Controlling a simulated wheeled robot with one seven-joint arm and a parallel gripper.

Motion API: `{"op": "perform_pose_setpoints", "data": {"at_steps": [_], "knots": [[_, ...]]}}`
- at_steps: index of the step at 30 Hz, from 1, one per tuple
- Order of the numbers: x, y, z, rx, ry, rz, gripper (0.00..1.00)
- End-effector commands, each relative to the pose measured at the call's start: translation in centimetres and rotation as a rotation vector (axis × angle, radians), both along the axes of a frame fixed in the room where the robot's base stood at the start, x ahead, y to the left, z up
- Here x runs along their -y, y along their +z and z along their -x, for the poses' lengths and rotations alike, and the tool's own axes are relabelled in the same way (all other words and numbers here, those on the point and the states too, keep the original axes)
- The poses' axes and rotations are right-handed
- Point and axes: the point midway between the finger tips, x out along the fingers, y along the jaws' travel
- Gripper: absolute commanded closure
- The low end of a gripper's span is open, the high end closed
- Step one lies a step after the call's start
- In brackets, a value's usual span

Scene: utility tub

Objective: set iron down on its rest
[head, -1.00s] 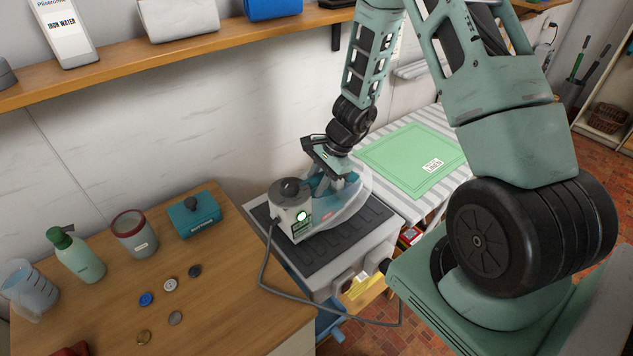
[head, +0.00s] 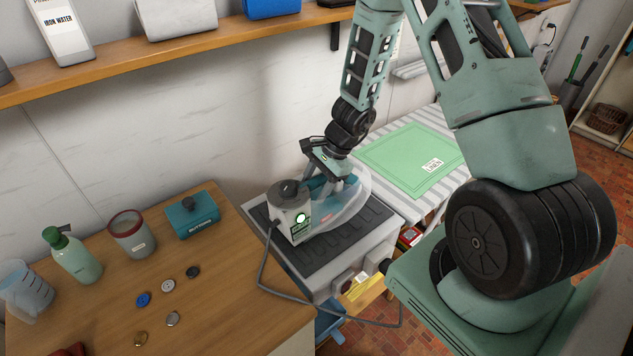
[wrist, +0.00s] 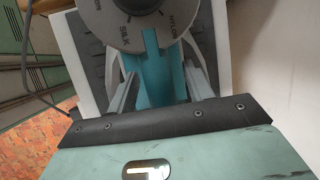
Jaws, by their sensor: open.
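The iron (head: 346,206) has a grey-white body, a teal handle and a dial block with a lit green light. It lies flat on the dark ribbed pad of its rest (head: 326,252), which has a pale base. My gripper (head: 318,183) is at the handle, pointing down, with its fingers open. In the wrist view the fingers (wrist: 158,92) stand on either side of the teal handle, with gaps showing. The iron's dial (wrist: 146,22) with fabric names is at the top of that view. The fingertips' lower ends are partly hidden.
A wooden counter (head: 235,295) at left holds a spray bottle (head: 76,256), a cup (head: 132,234), a teal box (head: 193,215) and several buttons. A cord (head: 262,278) hangs from the iron. A striped board with a green cloth (head: 408,158) lies behind right. A shelf (head: 130,68) runs above.

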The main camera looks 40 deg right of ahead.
Motion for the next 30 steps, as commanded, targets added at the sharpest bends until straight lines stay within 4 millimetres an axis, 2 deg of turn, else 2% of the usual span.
{"op": "perform_pose_setpoints", "data": {"at_steps": [5,8,21,27,30], "knots": [[0.4,0.9,0.1,0.004,0.001,0.000,0.49],[1.0,2.4,0.2,0.005,0.001,0.002,0.49],[4.9,11.5,1.8,0.007,0.000,0.002,0.49],[6.1,14.6,2.3,0.006,0.001,0.000,0.49],[6.5,15.4,2.4,0.004,0.000,0.000,0.49]]}}
